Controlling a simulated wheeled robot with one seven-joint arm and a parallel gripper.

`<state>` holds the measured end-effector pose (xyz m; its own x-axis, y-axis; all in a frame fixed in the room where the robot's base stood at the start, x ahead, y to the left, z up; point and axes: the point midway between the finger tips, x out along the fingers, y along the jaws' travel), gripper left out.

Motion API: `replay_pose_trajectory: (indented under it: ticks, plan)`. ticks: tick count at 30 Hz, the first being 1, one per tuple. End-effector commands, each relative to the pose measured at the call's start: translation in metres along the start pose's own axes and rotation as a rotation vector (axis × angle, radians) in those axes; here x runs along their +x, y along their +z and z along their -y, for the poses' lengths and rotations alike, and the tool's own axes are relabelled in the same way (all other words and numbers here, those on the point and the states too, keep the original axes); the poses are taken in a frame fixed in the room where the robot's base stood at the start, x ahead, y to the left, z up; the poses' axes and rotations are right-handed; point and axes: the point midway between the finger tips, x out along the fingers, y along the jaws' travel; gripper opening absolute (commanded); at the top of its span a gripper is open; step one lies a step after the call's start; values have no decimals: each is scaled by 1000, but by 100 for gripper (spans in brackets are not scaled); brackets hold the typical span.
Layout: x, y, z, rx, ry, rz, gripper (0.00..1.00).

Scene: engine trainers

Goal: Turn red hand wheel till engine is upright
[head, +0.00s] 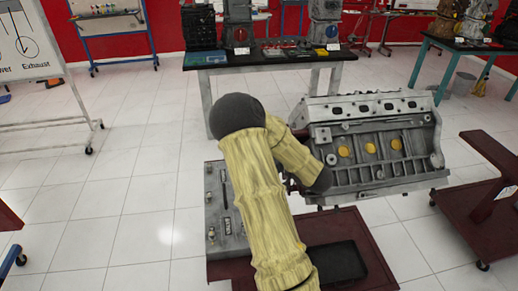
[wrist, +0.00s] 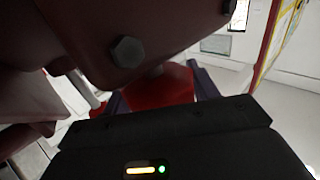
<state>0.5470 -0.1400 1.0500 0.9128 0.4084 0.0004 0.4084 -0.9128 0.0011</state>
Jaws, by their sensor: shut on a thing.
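The grey engine block (head: 375,155) is on its stand at the right of the head view. Its side with several yellow round plugs faces me, and its flat top face shows above; I cannot tell its exact tilt. In the wrist view the red hand wheel (wrist: 168,88) shows in part between the two dark fingers of my gripper (wrist: 160,95). My gripper is shut on it. The head view hides the wheel and the gripper behind my yellow-sleeved arm and the engine. Most of the wheel is hidden in the wrist view too.
A dark red stand part with a hex bolt (wrist: 126,51) hangs close over my gripper. The stand's dark red base (head: 375,255) holds a black tray (head: 338,262). Another dark red stand (head: 485,215) is at the right. A black-topped table (head: 270,58) is behind.

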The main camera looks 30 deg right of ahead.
Motion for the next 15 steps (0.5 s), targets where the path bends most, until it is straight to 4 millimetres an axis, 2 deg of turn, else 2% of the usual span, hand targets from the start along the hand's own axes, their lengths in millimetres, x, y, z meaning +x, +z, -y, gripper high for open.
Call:
replay_pose_trajectory:
  ticks: [11, 12, 15]
  plan:
    - [2, -2, 0, -4, -8, -6, 36]
    - [2, -2, 0, -4, -8, -6, 65]
    - [1, -2, 0, -3, -7, -5, 81]
